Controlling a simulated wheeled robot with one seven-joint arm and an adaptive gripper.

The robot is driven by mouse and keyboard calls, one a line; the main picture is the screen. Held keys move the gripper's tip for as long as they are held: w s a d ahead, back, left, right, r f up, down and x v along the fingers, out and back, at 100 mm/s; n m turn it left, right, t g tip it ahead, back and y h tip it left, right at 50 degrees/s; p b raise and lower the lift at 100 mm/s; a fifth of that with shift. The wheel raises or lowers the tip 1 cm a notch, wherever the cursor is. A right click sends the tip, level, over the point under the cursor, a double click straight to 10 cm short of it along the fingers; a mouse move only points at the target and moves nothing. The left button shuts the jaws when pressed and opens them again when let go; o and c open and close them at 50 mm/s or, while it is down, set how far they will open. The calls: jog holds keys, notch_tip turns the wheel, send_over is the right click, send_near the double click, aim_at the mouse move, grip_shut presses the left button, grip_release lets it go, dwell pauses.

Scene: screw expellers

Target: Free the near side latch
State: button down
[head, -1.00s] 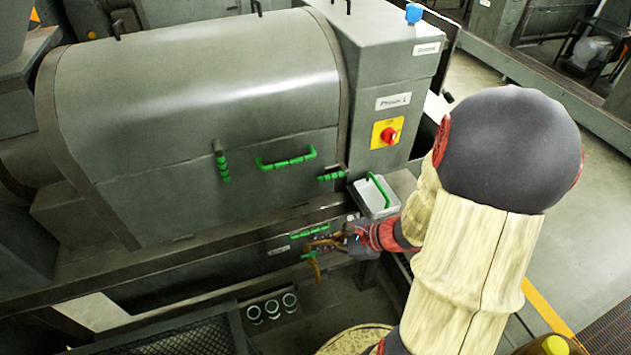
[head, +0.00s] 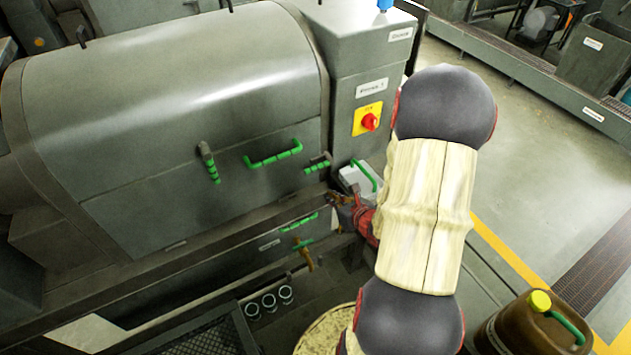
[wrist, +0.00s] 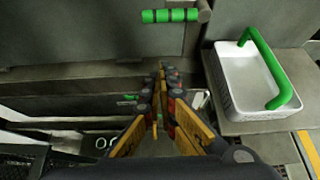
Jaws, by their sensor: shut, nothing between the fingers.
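The machine's grey hood (head: 190,90) is down. A green-gripped latch (head: 208,163) on the left of its front hangs nearly vertical. A second green-gripped latch (head: 318,164), at the hood's right end, lies roughly level; its green grip (wrist: 172,15) shows at the top of the wrist view. I cannot tell from the pictures which one the task calls near. A green bar handle (head: 273,154) sits between them. My gripper (head: 334,198) is shut and empty, below the right latch and apart from it. In the wrist view its fingers (wrist: 160,75) point toward the machine's ledge.
A white tray with a green handle (wrist: 233,90) stands just right of my gripper. Below the ledge are a lower green handle (head: 300,222) and a brass-coloured lever (head: 305,255). A red knob on a yellow plate (head: 369,121) is on the cabinet. A brown canister (head: 525,325) stands at lower right.

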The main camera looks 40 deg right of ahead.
jog(key=x, duration=1)
jog(key=r, duration=0.2)
jog(key=w+r, duration=0.1)
jog(key=r, duration=0.1)
jog(key=shift+d+p, duration=0.1)
jog(key=shift+p, duration=0.25)
jog(key=shift+s+r, duration=0.1)
jog(key=shift+r, duration=0.05)
jog(key=shift+r+y+p, duration=0.25)
jog(key=shift+y+p, duration=0.05)
jog(key=shift+p, duration=0.25)
